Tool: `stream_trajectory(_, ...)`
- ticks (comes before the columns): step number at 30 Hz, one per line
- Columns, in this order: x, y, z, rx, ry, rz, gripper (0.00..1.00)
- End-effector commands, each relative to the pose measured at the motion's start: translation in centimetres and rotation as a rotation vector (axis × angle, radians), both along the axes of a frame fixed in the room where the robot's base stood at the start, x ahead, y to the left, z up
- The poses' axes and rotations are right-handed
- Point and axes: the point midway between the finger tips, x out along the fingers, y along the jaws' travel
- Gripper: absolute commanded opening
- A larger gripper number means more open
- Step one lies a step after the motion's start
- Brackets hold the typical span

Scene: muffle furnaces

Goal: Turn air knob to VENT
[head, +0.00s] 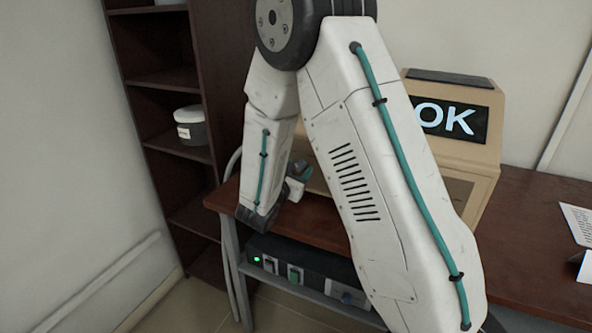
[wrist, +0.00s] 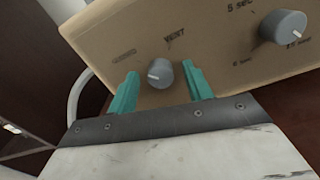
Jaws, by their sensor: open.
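The air knob (wrist: 160,73) is a small grey round knob on the tan furnace panel (wrist: 215,45) in the wrist view. Its white mark points roughly left, away from the VENT label, which is above and right of the knob. Another label at its upper left is too blurred to read. My gripper (wrist: 161,80) is open, with one teal finger on each side of the knob. I cannot tell whether either finger touches it. In the head view, my arm hides the knob and much of the tan furnace (head: 482,150).
A larger grey knob (wrist: 283,27) with seconds labels is at the right of the panel. The furnace display (head: 447,121) reads OK. The furnace stands on a dark wood table (head: 525,235), with a black box with switches (head: 290,270) below. A dark shelf (head: 165,80) holds a jar (head: 191,126).

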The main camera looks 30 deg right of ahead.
Motion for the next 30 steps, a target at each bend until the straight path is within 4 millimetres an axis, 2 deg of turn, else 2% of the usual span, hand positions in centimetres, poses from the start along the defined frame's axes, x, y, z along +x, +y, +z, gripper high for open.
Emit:
stream_trajectory(4, -0.01, 0.01, 0.0, 0.0, 0.0, 0.0, 0.5)
stream_trajectory(9, -0.02, 0.03, 0.01, 0.0, 0.0, 0.0, 0.06)
stream_trajectory(20, -0.03, 0.06, 0.01, 0.022, -0.033, 0.0, 0.06)
stream_trajectory(30, -0.08, 0.05, -0.02, 0.145, -0.217, 0.0, 0.06)
